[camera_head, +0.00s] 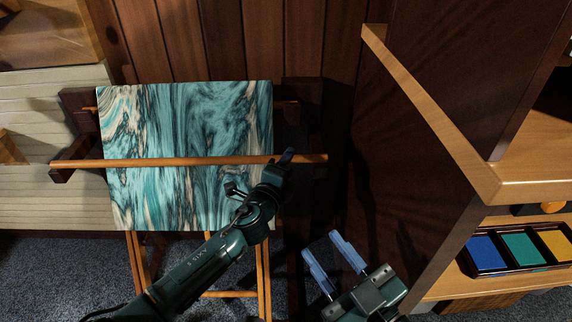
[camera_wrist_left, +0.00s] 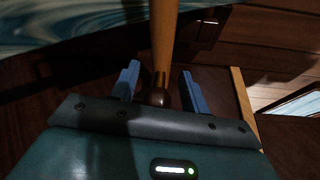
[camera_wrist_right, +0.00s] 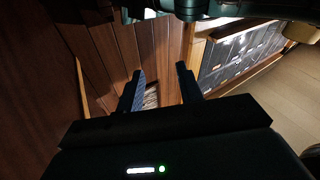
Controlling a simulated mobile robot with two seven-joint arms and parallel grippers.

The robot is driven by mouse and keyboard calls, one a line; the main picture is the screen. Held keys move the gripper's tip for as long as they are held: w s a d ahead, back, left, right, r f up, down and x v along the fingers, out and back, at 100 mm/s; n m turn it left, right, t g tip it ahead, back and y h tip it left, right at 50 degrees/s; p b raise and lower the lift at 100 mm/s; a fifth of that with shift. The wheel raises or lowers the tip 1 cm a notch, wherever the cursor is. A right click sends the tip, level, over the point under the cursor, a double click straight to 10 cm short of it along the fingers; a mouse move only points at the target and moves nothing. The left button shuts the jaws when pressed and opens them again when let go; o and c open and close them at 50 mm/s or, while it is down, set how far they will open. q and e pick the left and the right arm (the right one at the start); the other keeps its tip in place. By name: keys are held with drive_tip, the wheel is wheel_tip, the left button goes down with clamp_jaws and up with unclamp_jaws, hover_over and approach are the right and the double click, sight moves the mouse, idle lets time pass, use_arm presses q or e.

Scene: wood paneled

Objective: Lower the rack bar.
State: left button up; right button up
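The rack bar (camera_head: 180,161) is a long orange-brown wooden bar. It lies level across the front of a teal and cream marbled board (camera_head: 190,120), its left end by a dark wooden bracket (camera_head: 65,172). My left gripper (camera_head: 286,157) is at the bar near its right end. In the left wrist view the bar (camera_wrist_left: 164,40) ends in a dark knob between the fingers of the left gripper (camera_wrist_left: 161,85), which is open with a gap on each side. My right gripper (camera_head: 322,257) is open and empty, low and to the right; its fingers (camera_wrist_right: 160,88) stand apart.
A dark cabinet side with a light wooden edge (camera_head: 430,110) stands close on the right. A shelf there holds a tray with blue, green and yellow sections (camera_head: 521,250). A slatted cream surface (camera_head: 45,205) is at the left. Wooden legs (camera_head: 262,275) stand below the board.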

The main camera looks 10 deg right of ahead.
use_arm(q)
drive_tip(key=p+v, duration=0.3)
drive_tip(key=v, duration=1)
drive_tip(key=shift+s+r+p, duration=0.1)
drive_tip(key=shift+p, duration=0.25)
use_arm(e)
drive_tip(key=shift+w+d+f+m+g+h, duration=0.1)
drive_tip(key=shift+d+m+g+h, duration=0.3)
drive_tip(key=shift+d+g+h, duration=0.3)
drive_tip(key=shift+a, duration=0.1)
